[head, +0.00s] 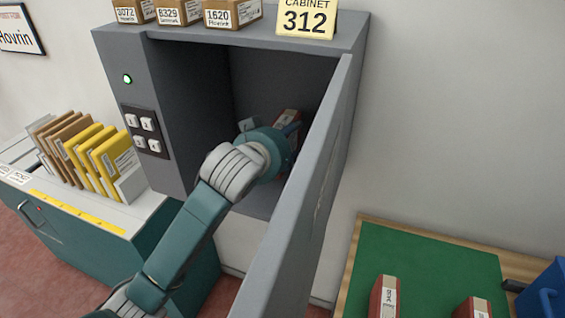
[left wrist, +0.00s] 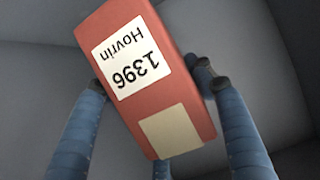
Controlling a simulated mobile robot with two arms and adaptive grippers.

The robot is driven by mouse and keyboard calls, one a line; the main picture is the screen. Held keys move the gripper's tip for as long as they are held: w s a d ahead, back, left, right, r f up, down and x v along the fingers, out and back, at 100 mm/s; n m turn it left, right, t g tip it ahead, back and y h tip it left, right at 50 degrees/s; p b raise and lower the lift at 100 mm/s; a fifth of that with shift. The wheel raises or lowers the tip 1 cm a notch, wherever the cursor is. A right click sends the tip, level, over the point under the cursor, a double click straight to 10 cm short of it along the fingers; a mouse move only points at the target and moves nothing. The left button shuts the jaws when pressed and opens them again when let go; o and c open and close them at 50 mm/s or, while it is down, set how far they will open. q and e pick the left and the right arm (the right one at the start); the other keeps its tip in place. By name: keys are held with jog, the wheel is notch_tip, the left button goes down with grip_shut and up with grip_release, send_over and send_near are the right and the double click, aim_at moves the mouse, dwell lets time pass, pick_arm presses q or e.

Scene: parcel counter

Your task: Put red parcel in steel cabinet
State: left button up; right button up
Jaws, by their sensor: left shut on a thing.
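The steel cabinet (head: 170,110) stands open in the head view, its door (head: 305,205) swung out towards me. My left gripper (head: 287,134) is inside the cabinet, shut on a red parcel (head: 288,117). In the left wrist view the red parcel (left wrist: 160,105) sits tilted between the blue fingers, with a white label reading Hovrin 1396 upside down. Grey cabinet walls surround it there. In the head view my wrist and the door edge hide most of the parcel, so I cannot tell whether it touches the cabinet floor. My right gripper is not in view.
More red parcels (head: 383,297) (head: 472,308) lie on a green mat (head: 430,262) at lower right, beside a blue bin (head: 545,296). Brown boxes (head: 232,14) and a Cabinet 312 sign (head: 306,18) stand on top of the cabinet. Envelopes (head: 85,150) stand on the left counter.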

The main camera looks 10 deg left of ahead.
pick_arm(q)
jog(key=f, duration=0.3)
jog(key=shift+s+a, duration=0.1)
jog(key=shift+s, duration=0.2)
jog(key=f, duration=0.2)
jog(key=shift+w+f, duration=0.2)
jog(key=shift+f, duration=0.15)
jog(key=shift+f+p, duration=0.3)
jog(key=shift+f, duration=0.25)
jog(key=o, duration=1.3)
jog(key=shift+f, duration=0.1)
jog(key=shift+c, duration=0.2)
jog(key=shift+o, duration=0.9)
jog(key=shift+s, duration=0.1)
jog(key=shift+s+r, duration=0.25)
jog(key=shift+s, duration=0.3)
jog(key=b+v, duration=0.1)
jog(key=v, duration=1)
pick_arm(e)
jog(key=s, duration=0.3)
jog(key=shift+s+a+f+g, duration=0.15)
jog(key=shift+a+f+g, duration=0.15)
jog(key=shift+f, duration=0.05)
pick_arm(q)
jog(key=shift+w, duration=0.15)
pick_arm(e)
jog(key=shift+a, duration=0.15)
